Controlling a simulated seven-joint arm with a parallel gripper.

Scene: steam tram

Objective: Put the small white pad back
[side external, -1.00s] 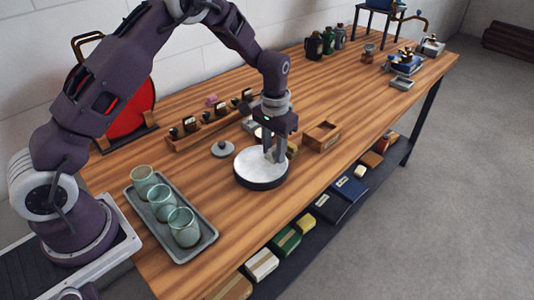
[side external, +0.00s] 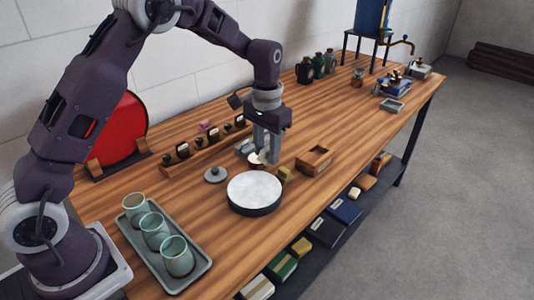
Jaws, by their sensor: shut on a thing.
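My gripper (side external: 265,158) points straight down over the middle of the bench, just behind a round dark-rimmed disc (side external: 254,190) with a white top. Its fingers are shut on a small pale thing, which appears to be the small white pad; the fingers hide most of it. A small round cream-coloured dish (side external: 255,160) shows at the fingertips, partly hidden by them. I cannot tell whether the held pad touches the dish or is above it.
A grey lid (side external: 215,174) lies left of the gripper and a small yellowish block (side external: 285,174) lies right. An open wooden box (side external: 314,160) stands further right. A tray (side external: 187,278) with three green glasses is at front left. A wooden rack (side external: 205,147) runs behind.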

